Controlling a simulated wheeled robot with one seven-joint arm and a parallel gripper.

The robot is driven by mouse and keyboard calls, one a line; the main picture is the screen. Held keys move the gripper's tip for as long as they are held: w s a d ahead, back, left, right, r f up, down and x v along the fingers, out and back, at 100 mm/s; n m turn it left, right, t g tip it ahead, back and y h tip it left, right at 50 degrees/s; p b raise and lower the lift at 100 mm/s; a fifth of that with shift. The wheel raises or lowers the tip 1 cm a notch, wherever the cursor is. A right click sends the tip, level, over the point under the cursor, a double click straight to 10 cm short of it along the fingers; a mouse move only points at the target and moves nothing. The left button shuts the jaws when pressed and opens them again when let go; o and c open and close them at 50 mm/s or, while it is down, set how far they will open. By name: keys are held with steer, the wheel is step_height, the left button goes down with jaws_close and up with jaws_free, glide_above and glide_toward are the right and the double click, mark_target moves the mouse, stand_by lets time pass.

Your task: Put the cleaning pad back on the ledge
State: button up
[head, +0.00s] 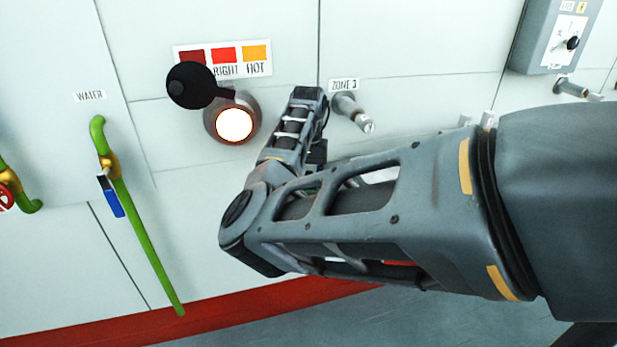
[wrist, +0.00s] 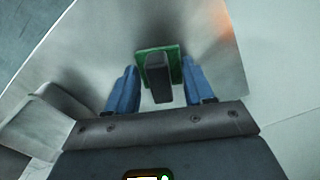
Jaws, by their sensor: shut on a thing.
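The cleaning pad shows in the wrist view as a green pad (wrist: 174,53) with a dark grey block-like handle (wrist: 158,76). My gripper (wrist: 161,68) has its blue fingers on either side of the handle and is shut on the pad. A pale grey metallic surface (wrist: 95,45) lies behind the pad; it looks like the ledge, but I cannot tell whether the pad touches it. In the head view my arm hides the pad and most of my gripper.
A glowing round port (head: 234,124) with a black swing cover (head: 192,85) is on the white wall. A metal stub (head: 353,112) sticks out under the ZONE 3 label. A green pipe (head: 140,220) runs at left, and a grey control box (head: 556,36) is at upper right.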

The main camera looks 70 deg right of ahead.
mark_target(308, 176)
steer(key=o, duration=0.9)
steer(key=shift+o, duration=0.2)
step_height(308, 176, up, 12)
